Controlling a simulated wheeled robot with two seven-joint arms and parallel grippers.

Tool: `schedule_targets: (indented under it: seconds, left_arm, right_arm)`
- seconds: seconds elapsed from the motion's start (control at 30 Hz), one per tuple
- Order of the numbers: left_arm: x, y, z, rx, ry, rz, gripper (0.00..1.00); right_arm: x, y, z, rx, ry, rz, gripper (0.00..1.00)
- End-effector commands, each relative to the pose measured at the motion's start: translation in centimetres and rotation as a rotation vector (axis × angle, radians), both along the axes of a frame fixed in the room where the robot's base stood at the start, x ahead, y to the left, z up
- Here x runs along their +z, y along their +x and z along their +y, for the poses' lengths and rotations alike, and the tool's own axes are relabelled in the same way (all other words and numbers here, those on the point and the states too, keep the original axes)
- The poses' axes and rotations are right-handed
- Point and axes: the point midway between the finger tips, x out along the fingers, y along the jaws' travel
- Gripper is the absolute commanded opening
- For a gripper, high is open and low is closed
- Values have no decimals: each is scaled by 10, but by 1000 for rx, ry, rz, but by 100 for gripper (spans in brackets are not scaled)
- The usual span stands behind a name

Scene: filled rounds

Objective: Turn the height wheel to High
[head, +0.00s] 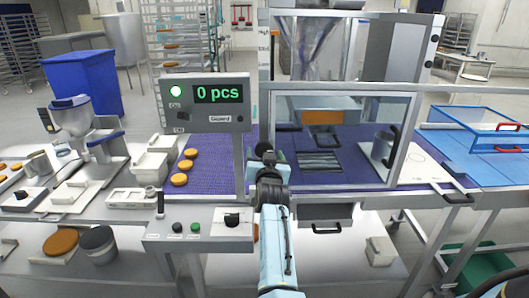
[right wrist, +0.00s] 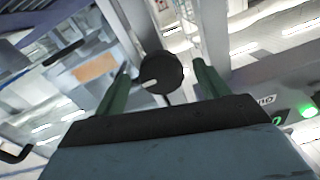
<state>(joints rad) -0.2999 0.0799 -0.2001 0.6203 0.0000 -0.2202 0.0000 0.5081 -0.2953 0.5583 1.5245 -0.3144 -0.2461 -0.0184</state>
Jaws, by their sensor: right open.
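The height wheel (right wrist: 160,72) is a dark round knob with a pale pointer mark, seen in the right wrist view. My right gripper (right wrist: 163,67) is open, with its two green fingers on either side of the wheel. I cannot tell whether they touch it. In the head view my right gripper (head: 266,160) is at the upright post in the middle of the machine, and the wheel cannot be made out behind it. A label reading High (head: 264,32) shows in part higher on the post.
A display (head: 206,103) reading 0 pcs stands left of the post. Below it is a control panel (head: 200,228) with buttons and a switch. A clear guard (head: 345,135) covers the purple belt on the right. Several orange rounds (head: 181,179) lie on the left belt.

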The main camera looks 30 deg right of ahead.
Motion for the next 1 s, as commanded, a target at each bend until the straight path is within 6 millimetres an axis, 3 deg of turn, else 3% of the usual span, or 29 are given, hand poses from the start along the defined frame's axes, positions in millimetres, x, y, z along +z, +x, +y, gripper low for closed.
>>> schedule_targets:
  seconds: [0.2, 0.5, 1.0]
  left_arm:
    - [29, 0, 0, 0, 0, 0, 36]
    - [49, 0, 0, 0, 0, 0, 36]
    - [49, 0, 0, 0, 0, 0, 36]
  right_arm:
    - [5, -27, 15, 1, 2, 2, 73]
    - [3, -54, 29, 1, 1, 0, 73]
    - [1, -58, 31, 1, 2, -1, 73]
